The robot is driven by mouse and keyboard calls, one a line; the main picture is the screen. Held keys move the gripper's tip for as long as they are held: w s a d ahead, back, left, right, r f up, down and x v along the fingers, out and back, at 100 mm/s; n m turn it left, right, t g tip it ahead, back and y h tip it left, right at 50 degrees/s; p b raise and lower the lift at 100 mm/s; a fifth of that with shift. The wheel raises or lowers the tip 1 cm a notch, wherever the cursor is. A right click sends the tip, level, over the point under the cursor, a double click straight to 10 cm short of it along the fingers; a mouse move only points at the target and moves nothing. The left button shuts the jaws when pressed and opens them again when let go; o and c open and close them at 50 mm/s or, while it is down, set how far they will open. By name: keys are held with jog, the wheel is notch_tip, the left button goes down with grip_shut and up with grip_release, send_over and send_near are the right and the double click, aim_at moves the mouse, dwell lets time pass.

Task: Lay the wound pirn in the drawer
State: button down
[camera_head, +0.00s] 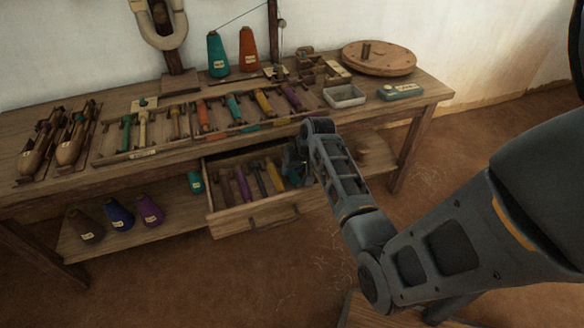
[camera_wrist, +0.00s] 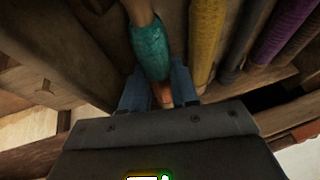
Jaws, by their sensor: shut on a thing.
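The wound pirn, teal thread on a wooden core (camera_wrist: 151,48), is between the two fingers of my gripper (camera_wrist: 160,88) in the wrist view. The gripper is shut on it. In the head view my gripper (camera_head: 297,166) is at the right end of the open drawer (camera_head: 236,221), and the arm partly hides it. Several other pirns lie in the drawer, among them a purple one (camera_head: 242,184) and a yellow one (camera_wrist: 206,38). The teal pirn lies alongside the yellow one in the wrist view. I cannot tell whether it touches the drawer floor.
The bench top above the drawer holds a rack of coloured pirns (camera_head: 233,106), shuttles (camera_head: 72,140), a small grey tray (camera_head: 344,95) and a round wooden disc (camera_head: 378,58). Cones of yarn (camera_head: 150,209) stand on the lower shelf (camera_head: 183,231). The floor before the drawer is clear.

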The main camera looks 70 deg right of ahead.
jog(key=c, duration=1)
grip_release()
jog(key=shift+s+a+f, duration=0.1)
jog(key=shift+f, duration=0.1)
jog(key=shift+o, duration=1.1)
jog(key=shift+s, duration=0.1)
jog(key=shift+c, duration=1.3)
jog(key=shift+o, duration=0.2)
jog(key=shift+f, duration=0.1)
jog(key=shift+o, duration=1.1)
jog(key=shift+r+p, duration=0.65)
notch_tip(320, 180, up, 7)
jog(key=p, duration=0.7)
jog(key=shift+r, duration=0.1)
jog(key=shift+w, duration=0.2)
